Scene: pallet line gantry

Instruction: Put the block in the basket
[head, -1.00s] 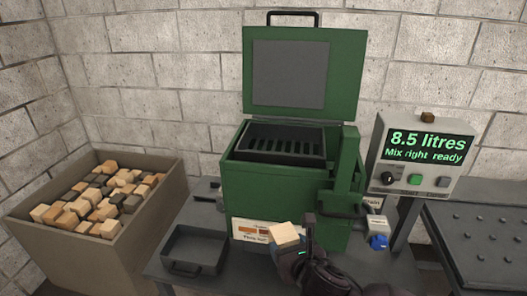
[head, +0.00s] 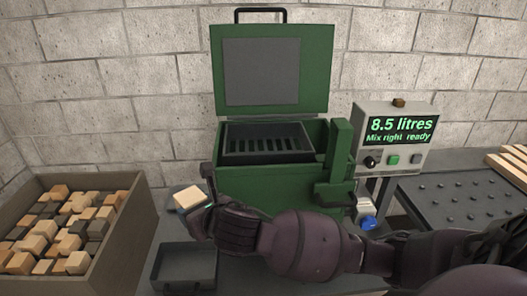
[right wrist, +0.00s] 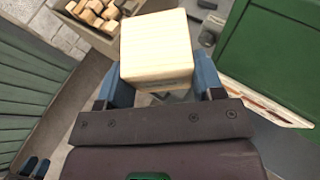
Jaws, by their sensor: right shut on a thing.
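The pale wooden block (head: 188,198) is in my right gripper (head: 194,204), which is shut on it. It shows large between the blue fingers in the right wrist view (right wrist: 157,50). My right gripper is beside the left wall of the green machine (head: 240,185), lower than its opening. The dark slotted basket (head: 268,131) sits inside the open machine, right of and above the block. No block shows in it. Dark blue tips at the lower left of the right wrist view may be my left gripper (right wrist: 34,167); their opening is unclear.
A large bin (head: 122,240) of loose blocks stands at the left. An empty dark tray (head: 185,285) lies below my right gripper. The machine's lid (head: 262,70) stands open. A display box (head: 397,150) reads "8.5 litres, Mix right ready". A perforated table (head: 465,205) is at the right.

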